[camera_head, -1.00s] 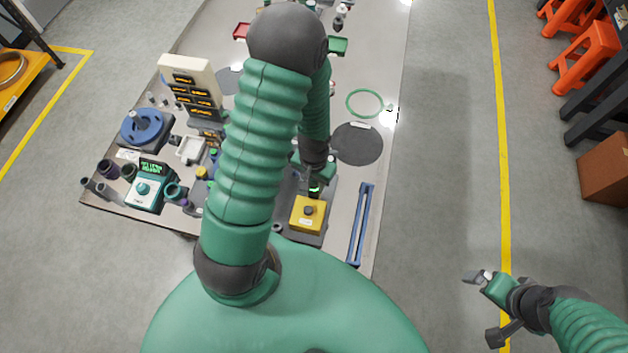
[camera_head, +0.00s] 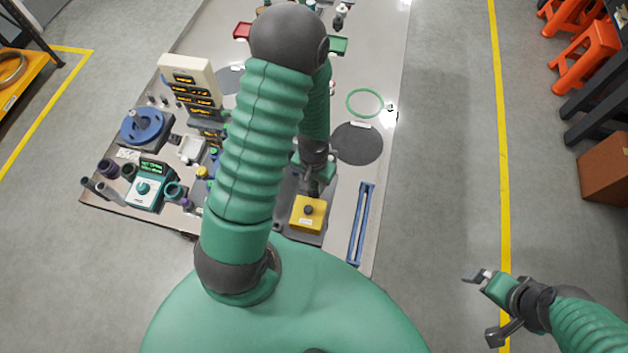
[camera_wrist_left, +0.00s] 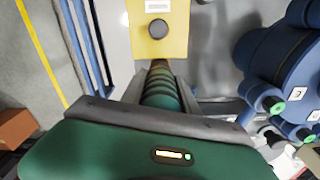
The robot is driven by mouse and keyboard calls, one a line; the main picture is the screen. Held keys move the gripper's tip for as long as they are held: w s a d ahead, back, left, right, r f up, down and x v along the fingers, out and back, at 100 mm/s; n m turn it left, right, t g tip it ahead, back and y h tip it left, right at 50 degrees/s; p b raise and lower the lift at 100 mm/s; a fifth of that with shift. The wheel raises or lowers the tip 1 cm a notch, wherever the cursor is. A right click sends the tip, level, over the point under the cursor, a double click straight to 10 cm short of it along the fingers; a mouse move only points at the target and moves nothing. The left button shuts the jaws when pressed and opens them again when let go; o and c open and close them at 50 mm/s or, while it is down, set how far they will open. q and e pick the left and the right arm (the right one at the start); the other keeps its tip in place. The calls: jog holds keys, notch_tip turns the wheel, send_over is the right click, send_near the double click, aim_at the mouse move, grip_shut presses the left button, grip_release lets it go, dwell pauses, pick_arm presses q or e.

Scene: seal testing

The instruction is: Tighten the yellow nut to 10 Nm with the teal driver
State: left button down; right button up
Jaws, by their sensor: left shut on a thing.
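My left gripper (camera_head: 313,188) is over the worktable, just beyond a yellow block with a dark round knob on top (camera_head: 308,212). In the left wrist view the gripper (camera_wrist_left: 155,112) is shut on the ribbed teal driver (camera_wrist_left: 160,92). The driver's dark tip points toward the yellow block (camera_wrist_left: 168,44); I cannot tell whether it touches anything. I cannot make out a separate yellow nut on the block. My right gripper (camera_head: 480,277) is off the table at the lower right, with nothing visible in it; its finger gap is unclear.
A teal controller with a dial (camera_head: 147,188), a display stand (camera_head: 190,85) and a blue wheel fixture (camera_head: 145,128) crowd the left of the table. A blue rail frame (camera_head: 360,222) lies right of the block. A dark disc (camera_head: 357,143) and green ring (camera_head: 364,102) lie beyond.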

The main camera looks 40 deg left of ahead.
pick_arm(q)
jog(key=shift+r, duration=0.15)
notch_tip(320, 180, up, 5)
jog(key=p, duration=0.4)
jog(key=shift+p, duration=0.4)
